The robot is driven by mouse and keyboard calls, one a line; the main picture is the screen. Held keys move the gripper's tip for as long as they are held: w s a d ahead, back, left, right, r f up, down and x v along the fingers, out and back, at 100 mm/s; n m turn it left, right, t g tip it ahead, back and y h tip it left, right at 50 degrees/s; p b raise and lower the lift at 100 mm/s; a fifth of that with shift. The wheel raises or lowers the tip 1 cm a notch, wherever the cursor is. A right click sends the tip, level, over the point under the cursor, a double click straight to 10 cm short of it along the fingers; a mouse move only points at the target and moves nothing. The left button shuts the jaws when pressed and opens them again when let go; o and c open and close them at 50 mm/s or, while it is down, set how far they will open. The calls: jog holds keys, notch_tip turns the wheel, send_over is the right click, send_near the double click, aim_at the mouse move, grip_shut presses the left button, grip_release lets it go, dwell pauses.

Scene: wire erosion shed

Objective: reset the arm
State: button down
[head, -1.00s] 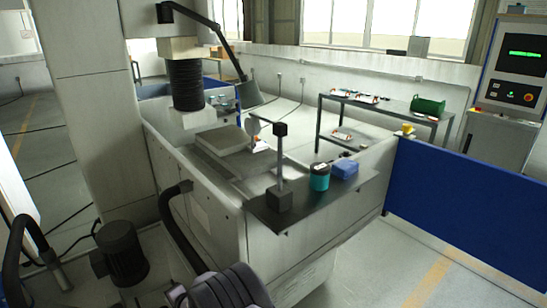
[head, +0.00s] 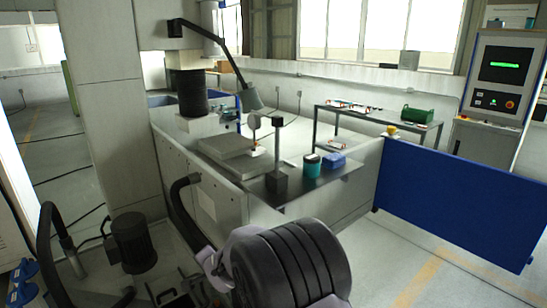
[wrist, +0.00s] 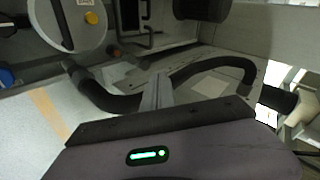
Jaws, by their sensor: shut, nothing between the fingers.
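My gripper (wrist: 158,88) shows in the wrist view as narrow grey fingers, together and empty, beyond a dark purple housing with a green light. It points toward the floor and black hoses and touches nothing that I can make out. In the head view my arm, with a black ribbed section and pale purple links, rises at the bottom centre; the gripper itself cannot be made out there.
A machine tank has a dark shelf (head: 318,184) holding a teal tin (head: 312,167) and a blue box (head: 333,161). A black motor (head: 133,243) and a black hose (head: 180,208) stand near my arm. A blue panel (head: 455,200) is right; floor before it is clear.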

jog(key=s+d+r+h+b, duration=0.2)
jog(key=d+r, duration=0.5)
jog(key=d, duration=0.4)
jog(key=s+d+r+h+b, duration=0.1)
jog(key=s+d+r, duration=0.2)
jog(key=s+d, duration=0.3)
jog(key=s+d+r+b, duration=0.1)
jog(key=s+d+r, duration=0.2)
jog(key=s+d, duration=0.25)
jog(key=s+d+f+n+g+b, duration=0.1)
jog(key=s+d, duration=0.2)
jog(key=s, duration=0.8)
jog(key=s+d+f+n+g+b, duration=0.1)
jog(key=s+d+n+b, duration=0.1)
jog(key=s, duration=0.9)
jog(key=shift+s+d+f, duration=0.2)
jog(key=shift+s+d, duration=0.1)
jog(key=shift+d, duration=0.6)
